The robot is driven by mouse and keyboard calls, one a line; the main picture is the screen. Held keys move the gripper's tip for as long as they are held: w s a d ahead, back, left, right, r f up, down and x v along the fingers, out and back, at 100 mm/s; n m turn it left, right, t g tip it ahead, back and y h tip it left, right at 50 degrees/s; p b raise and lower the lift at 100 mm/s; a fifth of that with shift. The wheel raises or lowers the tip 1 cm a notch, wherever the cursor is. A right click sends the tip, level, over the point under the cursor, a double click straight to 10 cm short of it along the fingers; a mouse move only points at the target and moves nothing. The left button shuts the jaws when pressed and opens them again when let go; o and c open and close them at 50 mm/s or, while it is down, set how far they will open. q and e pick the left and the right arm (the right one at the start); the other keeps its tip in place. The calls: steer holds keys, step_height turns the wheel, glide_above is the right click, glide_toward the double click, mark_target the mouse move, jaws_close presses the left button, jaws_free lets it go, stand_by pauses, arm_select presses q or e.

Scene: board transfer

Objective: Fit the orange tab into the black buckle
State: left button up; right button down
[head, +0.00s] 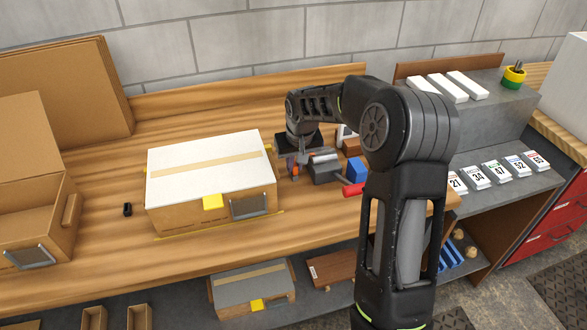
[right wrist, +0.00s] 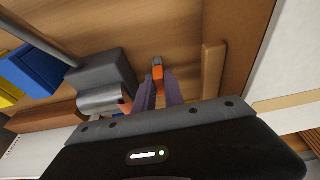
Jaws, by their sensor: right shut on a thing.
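My right gripper (head: 293,166) is on the table between the white-lidded box and the grey vise, pointing down. It is shut on the orange tab (head: 295,170), which shows as a small orange spot at the fingers. In the right wrist view the orange tab (right wrist: 158,72) sticks out past the tips of the two fingers (right wrist: 161,90); the rest of it is hidden between them. A small black piece (head: 127,209), probably the black buckle, lies on the table left of the box, well apart from the gripper. My left gripper is not in view.
The white-lidded cardboard box (head: 210,165) stands between the black piece and my gripper. The grey vise (head: 325,167) with a red handle is close on the gripper's right, with a blue block (head: 357,170) beyond. An open carton (head: 35,225) stands far left.

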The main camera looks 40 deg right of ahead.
mark_target(295, 165)
steer(key=shift+r+p, duration=0.65)
steer(key=shift+r, duration=0.6)
steer(key=shift+r+p, duration=1.45)
steer(key=shift+r, duration=0.85)
steer(key=shift+f, duration=0.1)
